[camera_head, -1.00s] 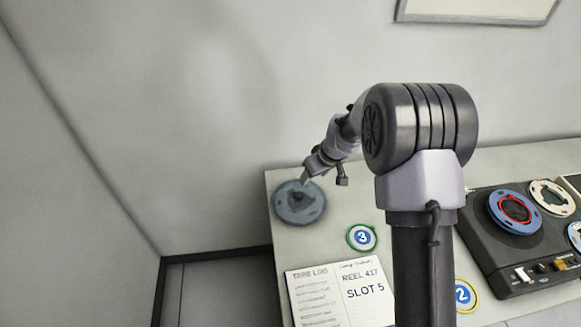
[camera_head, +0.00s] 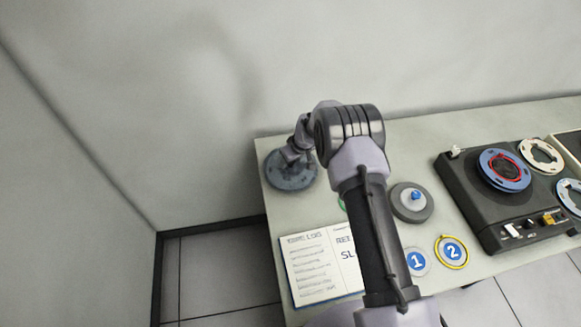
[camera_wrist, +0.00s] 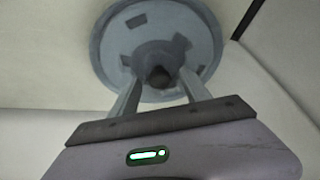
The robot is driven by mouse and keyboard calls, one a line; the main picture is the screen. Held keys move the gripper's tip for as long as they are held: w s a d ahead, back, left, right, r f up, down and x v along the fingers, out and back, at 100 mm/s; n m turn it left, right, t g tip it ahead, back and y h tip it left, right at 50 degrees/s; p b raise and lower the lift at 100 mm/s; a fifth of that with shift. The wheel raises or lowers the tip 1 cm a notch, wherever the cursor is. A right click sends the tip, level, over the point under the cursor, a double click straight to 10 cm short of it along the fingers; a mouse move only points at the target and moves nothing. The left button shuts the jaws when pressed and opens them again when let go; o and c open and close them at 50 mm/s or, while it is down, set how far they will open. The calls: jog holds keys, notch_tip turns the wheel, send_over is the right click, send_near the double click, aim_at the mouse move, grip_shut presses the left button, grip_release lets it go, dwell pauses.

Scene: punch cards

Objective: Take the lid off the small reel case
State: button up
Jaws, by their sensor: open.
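Two round lidded cases stand on the table, and I cannot tell for sure which is the small reel case. A blue-grey slotted disc (camera_head: 287,180) with a dark knob lies at the table's far left corner; it also fills the top of the wrist view (camera_wrist: 118,45). A smaller-looking grey round case (camera_head: 405,208) with a blue knob (camera_head: 416,196) sits right of my arm. My gripper (camera_wrist: 160,85) is open over the blue-grey disc, its fingers on either side of the dark knob (camera_wrist: 159,75). I cannot tell whether they touch it.
A log sheet (camera_head: 310,265) lies at the front left. Number discs 1 (camera_head: 416,262) and 2 (camera_head: 452,251) lie near the front edge. A tape machine (camera_head: 470,200) with reels stands right. My arm covers the middle. Walls stand behind and left.

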jog(key=shift+r, duration=0.15)
jog(key=shift+c, duration=0.4)
grip_shut()
